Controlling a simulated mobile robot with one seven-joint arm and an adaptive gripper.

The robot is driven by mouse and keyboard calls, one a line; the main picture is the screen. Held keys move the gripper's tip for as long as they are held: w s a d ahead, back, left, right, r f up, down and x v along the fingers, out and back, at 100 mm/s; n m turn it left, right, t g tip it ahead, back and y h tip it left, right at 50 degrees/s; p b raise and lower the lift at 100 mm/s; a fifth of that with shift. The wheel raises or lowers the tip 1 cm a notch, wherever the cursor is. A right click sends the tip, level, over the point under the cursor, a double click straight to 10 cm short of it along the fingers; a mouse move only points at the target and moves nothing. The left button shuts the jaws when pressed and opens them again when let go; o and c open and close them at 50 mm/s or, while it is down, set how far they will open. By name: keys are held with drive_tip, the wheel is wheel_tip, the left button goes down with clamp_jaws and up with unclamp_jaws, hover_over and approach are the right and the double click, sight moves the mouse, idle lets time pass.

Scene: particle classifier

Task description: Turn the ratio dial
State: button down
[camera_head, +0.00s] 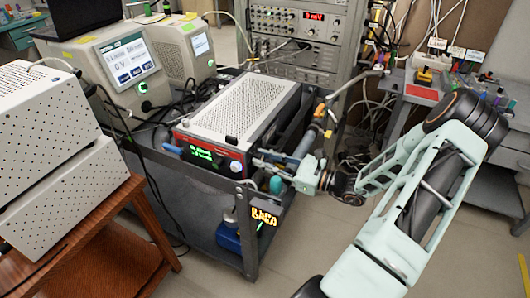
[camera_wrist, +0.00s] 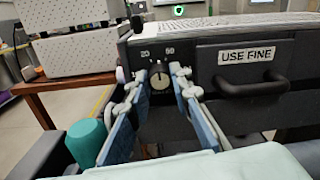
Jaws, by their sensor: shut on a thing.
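The ratio dial (camera_wrist: 160,80) is a small round knob with a light pointer mark, on a dark panel in the wrist view. The numbers 20 and 60 are printed above it. My gripper (camera_wrist: 159,77) has one blue-and-grey finger on each side of the knob and is shut on it. In the head view my gripper (camera_head: 263,162) is at the right end of the front of a red-and-grey box (camera_head: 240,110) with a green display (camera_head: 205,153). The dial is hidden by my gripper in that view.
A black handle (camera_wrist: 252,88) under a USE FINE label (camera_wrist: 246,55) sticks out right of the dial. A teal cylinder (camera_wrist: 86,142) stands at lower left in the wrist view. The box rests on a grey cart (camera_head: 180,165). White perforated boxes (camera_head: 60,190) stand at left.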

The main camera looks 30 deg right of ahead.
drive_tip(key=m+p, duration=0.3)
drive_tip(key=m, duration=0.2)
drive_tip(key=shift+m, duration=0.3)
idle(0.5)
drive_tip(key=c, duration=1.7)
unclamp_jaws()
drive_tip(key=shift+c, duration=0.2)
drive_tip(key=v, duration=1.2)
